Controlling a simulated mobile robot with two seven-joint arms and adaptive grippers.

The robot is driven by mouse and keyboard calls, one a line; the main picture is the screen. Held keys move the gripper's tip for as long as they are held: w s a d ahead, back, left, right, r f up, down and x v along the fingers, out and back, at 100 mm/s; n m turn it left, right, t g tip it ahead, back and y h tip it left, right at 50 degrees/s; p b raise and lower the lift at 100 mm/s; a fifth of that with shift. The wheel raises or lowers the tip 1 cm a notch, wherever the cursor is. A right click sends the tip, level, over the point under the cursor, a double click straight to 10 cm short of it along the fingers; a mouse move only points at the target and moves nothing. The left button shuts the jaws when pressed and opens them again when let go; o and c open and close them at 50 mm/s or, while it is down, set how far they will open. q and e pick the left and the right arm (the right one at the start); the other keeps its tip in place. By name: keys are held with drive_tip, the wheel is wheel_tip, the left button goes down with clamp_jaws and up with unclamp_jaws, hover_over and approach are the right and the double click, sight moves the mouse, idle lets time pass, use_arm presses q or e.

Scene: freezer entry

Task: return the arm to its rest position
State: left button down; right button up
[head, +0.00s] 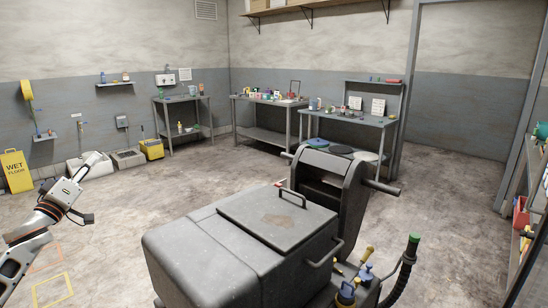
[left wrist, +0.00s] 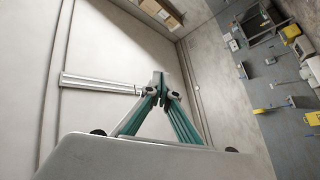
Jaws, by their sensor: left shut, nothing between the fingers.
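My left arm comes in from the left edge of the head view. Its gripper (head: 97,158) is raised over the open floor, in front of the low basins by the wall, and points up and to the right. In the left wrist view the two green fingers of the left gripper (left wrist: 160,80) meet at their tips. They are shut with nothing between them. My right gripper is in neither view.
A grey lidded machine (head: 215,235) fills the lower middle, with a black hose (head: 403,270) beside it. A yellow wet-floor sign (head: 16,171) stands at left. Worktables (head: 345,117) line the back wall. Shelves (head: 525,235) stand at right. Floor between is clear.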

use_arm(q)
drive_tip(key=a+f+m+g+y, duration=0.4)
drive_tip(key=a+f+m+y, duration=0.35)
drive_tip(key=a+m, duration=0.4)
drive_tip(key=s+d+f+m+g+h, duration=0.1)
drive_tip(key=s+d+f+h, duration=0.15)
drive_tip(key=d+f, duration=0.7)
drive_tip(key=s+d+f+m+g+h, duration=0.1)
drive_tip(key=s+d+f, duration=0.45)
drive_tip(key=f, duration=0.75)
drive_tip(key=s+d+f+g+h, duration=0.2)
drive_tip(key=s+d+f, duration=0.6)
drive_tip(key=d+f, duration=0.3)
drive_tip(key=s+d+f+n+g, duration=0.1)
drive_tip(key=s+d+f, duration=0.2)
drive_tip(key=s+d, duration=0.2)
drive_tip(key=s+d+f+n+g+h, duration=0.1)
drive_tip(key=s+d+f, duration=0.3)
drive_tip(key=s, duration=0.8)
drive_tip(key=s+d+f+n+g+h, duration=0.1)
drive_tip(key=s+d+f, duration=0.2)
drive_tip(key=s+d, duration=0.5)
drive_tip(key=shift+s+d+f, duration=0.15)
drive_tip(key=shift+s+f, duration=0.25)
drive_tip(key=shift+s, duration=0.35)
